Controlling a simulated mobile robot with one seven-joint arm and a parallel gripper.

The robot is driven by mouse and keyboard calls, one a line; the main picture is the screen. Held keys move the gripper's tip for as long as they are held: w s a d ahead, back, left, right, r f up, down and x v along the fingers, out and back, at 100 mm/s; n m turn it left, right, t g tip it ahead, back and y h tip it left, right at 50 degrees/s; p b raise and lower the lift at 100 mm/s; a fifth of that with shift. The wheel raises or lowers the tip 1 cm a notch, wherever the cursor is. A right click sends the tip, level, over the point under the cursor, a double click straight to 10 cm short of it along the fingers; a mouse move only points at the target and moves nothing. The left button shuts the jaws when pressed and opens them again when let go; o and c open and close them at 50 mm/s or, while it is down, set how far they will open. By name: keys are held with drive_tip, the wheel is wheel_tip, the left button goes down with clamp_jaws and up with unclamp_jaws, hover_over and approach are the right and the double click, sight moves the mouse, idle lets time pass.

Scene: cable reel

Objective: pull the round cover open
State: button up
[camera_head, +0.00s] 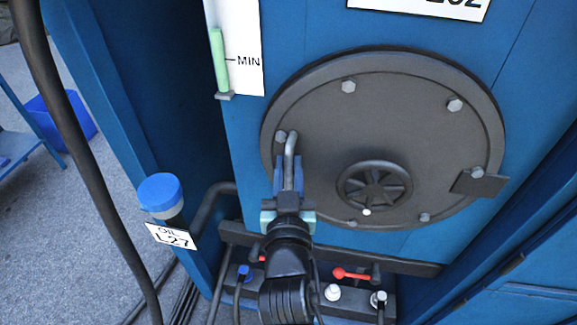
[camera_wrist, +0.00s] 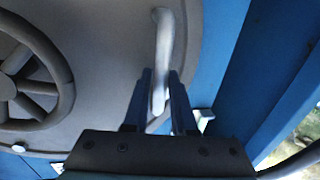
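The round cover (camera_head: 330,120) is a dark grey disc with bolts round its rim, set flat against a blue cabinet. A bent grey metal handle (camera_head: 290,150) stands out at its lower left; it also shows in the wrist view (camera_wrist: 163,40). My gripper (camera_head: 288,178) has its two blue fingers on either side of the handle's lower end. In the wrist view my gripper (camera_wrist: 160,90) shows the handle filling the gap near the fingertips, so it looks shut on it. A spoked handwheel (camera_head: 374,186) sits low on the cover, also at left in the wrist view (camera_wrist: 30,75).
Below the cover is a dark ledge with a red lever (camera_head: 350,274) and fittings. A thick dark cable (camera_head: 85,150) hangs at left. A dark tab (camera_head: 480,183) sits at the cover's right edge.

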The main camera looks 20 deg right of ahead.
clamp_jaws()
idle(1.1)
